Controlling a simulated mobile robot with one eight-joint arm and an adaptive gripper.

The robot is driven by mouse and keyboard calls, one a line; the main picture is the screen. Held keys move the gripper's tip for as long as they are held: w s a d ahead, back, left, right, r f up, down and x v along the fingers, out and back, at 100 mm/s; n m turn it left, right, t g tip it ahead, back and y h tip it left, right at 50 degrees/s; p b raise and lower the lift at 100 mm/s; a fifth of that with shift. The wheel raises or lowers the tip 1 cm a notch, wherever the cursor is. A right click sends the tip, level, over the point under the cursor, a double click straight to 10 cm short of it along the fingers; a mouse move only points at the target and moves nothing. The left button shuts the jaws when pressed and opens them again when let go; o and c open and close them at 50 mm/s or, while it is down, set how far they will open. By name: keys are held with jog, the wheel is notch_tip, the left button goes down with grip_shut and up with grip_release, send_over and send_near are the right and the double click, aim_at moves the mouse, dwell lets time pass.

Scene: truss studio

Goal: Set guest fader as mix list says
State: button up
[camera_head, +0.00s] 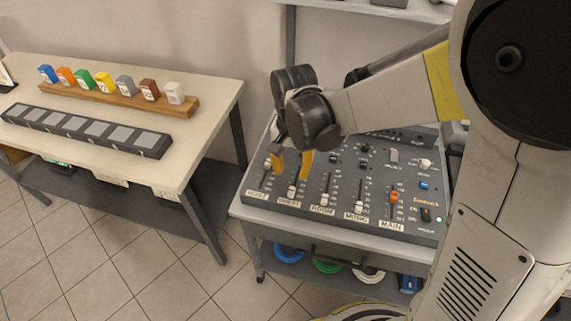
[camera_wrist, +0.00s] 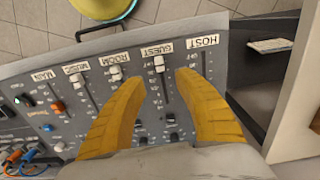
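The grey mixing console (camera_head: 285,205) stands on a cart, with faders labelled HOST, GUEST, ROOM, MUSIC and MAIN. The guest fader's pale knob (camera_head: 292,192) is near the label end of its slot. In the wrist view the guest knob (camera_wrist: 158,63) shows between the two fingertips, close to the GUEST label. My gripper (camera_head: 292,168) has two yellow-orange fingers, spread apart above the console. In the wrist view my gripper (camera_wrist: 161,78) straddles the guest slot, and I see no finger clearly touching the knob. I see no readable mix list.
The room fader knob (camera_head: 325,198) and music knob (camera_head: 359,207) are beside the guest slot; the main knob (camera_head: 394,197) is orange. A table (camera_head: 205,120) at left holds coloured blocks on a wooden rack (camera_head: 190,108) and a dark padded strip (camera_head: 160,150). Tiled floor lies between.

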aim_at(292, 190)
notch_tip(292, 190, down, 10)
jog(key=b, duration=0.3)
jog(key=shift+r+b, duration=0.1)
jog(key=shift+b, duration=0.2)
grip_shut()
jog(key=shift+d, duration=0.1)
